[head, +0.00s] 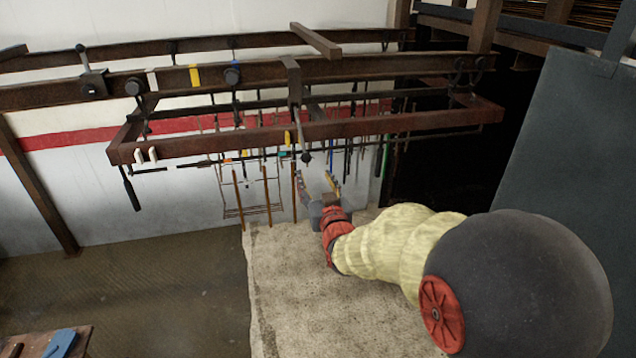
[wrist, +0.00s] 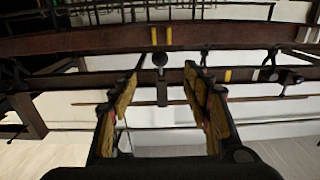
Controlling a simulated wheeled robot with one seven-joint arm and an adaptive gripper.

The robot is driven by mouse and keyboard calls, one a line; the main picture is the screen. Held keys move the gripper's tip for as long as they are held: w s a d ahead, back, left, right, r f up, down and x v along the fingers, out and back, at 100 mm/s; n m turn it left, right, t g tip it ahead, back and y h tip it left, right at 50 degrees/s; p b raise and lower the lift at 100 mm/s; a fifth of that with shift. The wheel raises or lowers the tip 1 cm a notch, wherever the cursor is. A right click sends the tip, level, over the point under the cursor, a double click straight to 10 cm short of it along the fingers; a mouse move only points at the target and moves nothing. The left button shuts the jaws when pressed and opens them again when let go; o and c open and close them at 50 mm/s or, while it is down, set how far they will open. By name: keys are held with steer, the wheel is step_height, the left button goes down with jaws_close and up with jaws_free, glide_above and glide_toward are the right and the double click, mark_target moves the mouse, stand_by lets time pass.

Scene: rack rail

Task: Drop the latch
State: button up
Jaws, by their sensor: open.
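A dark latch arm (head: 295,85) crosses the rusty front beam of the hanging rack. A round black knob (head: 305,157) hangs at its lower end, close to a yellow mark on the beam. In the wrist view a round black knob (wrist: 160,59) shows against the beam, between and beyond the fingertips. I take it for the same knob but cannot be sure. My gripper (head: 317,180) is below the front beam, with its fingers spread. In the wrist view my gripper (wrist: 160,82) is open, with yellowish finger pads and nothing held between them.
The rusty rack frame (head: 420,124) spans above my gripper, with several thin rods and tools hanging behind it. A beige slab (head: 290,290) lies below my arm. A grey panel (head: 570,150) stands at the right. A blue object (head: 60,343) lies on a bench at lower left.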

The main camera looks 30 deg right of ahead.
mark_target(307, 161)
steer(key=b+x, duration=0.2)
steer(key=x, duration=0.8)
steer(key=shift+f, duration=0.15)
steer(key=shift+w+b, duration=0.25)
steer(key=shift+b, duration=0.1)
steer(key=c, duration=0.3)
steer(key=c, duration=0.7)
